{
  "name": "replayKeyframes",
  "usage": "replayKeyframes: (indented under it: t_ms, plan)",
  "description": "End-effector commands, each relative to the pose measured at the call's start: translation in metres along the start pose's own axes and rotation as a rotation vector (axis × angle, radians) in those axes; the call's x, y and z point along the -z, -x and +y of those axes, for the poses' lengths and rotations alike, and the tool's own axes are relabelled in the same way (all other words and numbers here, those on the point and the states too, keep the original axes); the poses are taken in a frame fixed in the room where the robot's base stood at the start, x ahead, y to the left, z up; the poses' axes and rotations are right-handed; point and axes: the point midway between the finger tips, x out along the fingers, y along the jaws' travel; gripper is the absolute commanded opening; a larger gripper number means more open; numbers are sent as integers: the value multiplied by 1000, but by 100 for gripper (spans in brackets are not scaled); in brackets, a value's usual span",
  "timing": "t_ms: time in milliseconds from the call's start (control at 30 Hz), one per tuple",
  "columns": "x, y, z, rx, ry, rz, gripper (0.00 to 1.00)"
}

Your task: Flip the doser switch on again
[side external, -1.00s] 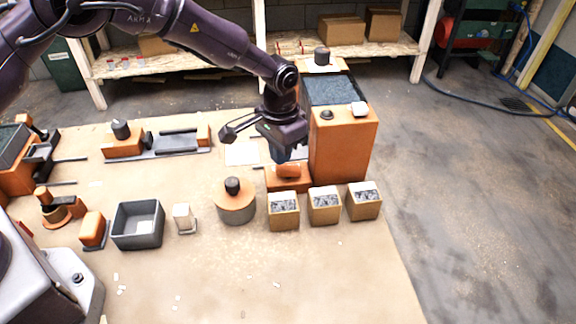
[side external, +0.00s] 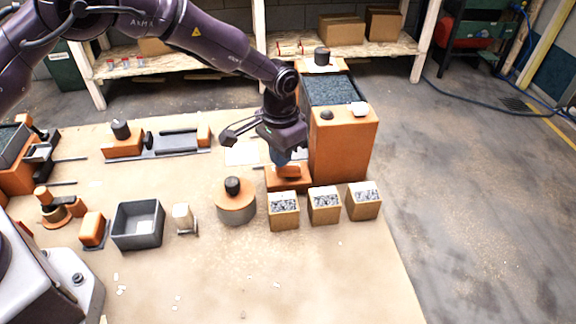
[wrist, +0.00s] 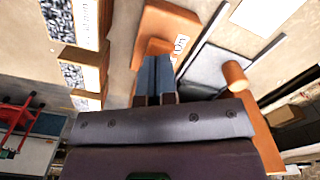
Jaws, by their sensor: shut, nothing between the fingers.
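The doser (side external: 343,145) is a tall orange box with a grey granule-filled top, standing at the right end of the table. An orange block with a rocker-like switch (side external: 290,171) sits low at its front left; I take this as the doser switch. My gripper (side external: 282,160) points down with its blue-grey fingers shut and empty, right at the switch. In the wrist view the closed fingertips (wrist: 157,60) overlap the rocker (wrist: 156,45) on its orange base (wrist: 175,22). They partly hide it, so I cannot tell contact or which way it is set.
Several small boxes of grey granules (side external: 284,222) stand in a row just in front of the switch. A round orange-topped canister (side external: 235,205) stands to their left, then a grey bin (side external: 138,240).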

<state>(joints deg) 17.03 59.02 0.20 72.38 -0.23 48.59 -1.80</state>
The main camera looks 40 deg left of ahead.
Motion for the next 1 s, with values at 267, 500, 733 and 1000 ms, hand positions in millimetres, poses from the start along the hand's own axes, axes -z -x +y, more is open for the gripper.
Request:
replayKeyframes:
  t_ms: [267,500,733,1000]
  plan:
    - [0,-4,0,0,0,0,0]
    - [0,-8,0,0,0,0,0]
    - [0,-11,0,0,0,-1,0]
    - [0,-16,0,0,0,-1,0]
